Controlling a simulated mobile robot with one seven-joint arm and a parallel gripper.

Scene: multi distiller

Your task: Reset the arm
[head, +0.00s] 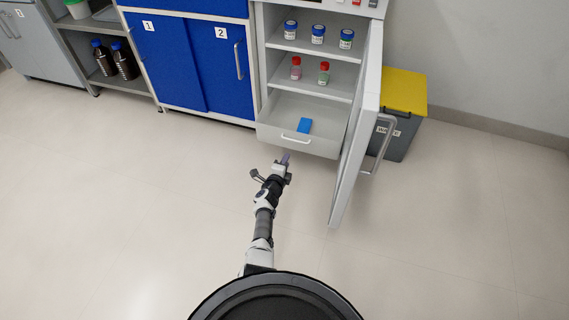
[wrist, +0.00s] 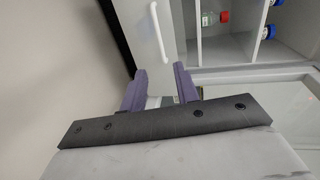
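My gripper (head: 286,159) is at the end of my outstretched arm, in front of the open cabinet and just below its pulled-out drawer. In the wrist view its two purple fingers (wrist: 160,88) stand apart with nothing clear between them, so it looks open and empty. The drawer (head: 318,147) has a white handle and holds a blue item (head: 305,125). The handle (wrist: 163,32) also shows in the wrist view, beyond the fingers and apart from them.
The cabinet door (head: 358,130) stands open to the right of my arm. Blue-capped jars (head: 318,34) and red-capped bottles (head: 296,69) stand on the shelves. A yellow-lidded bin (head: 403,92) is behind the door. Blue cupboards (head: 190,62) are at left. The floor around is clear.

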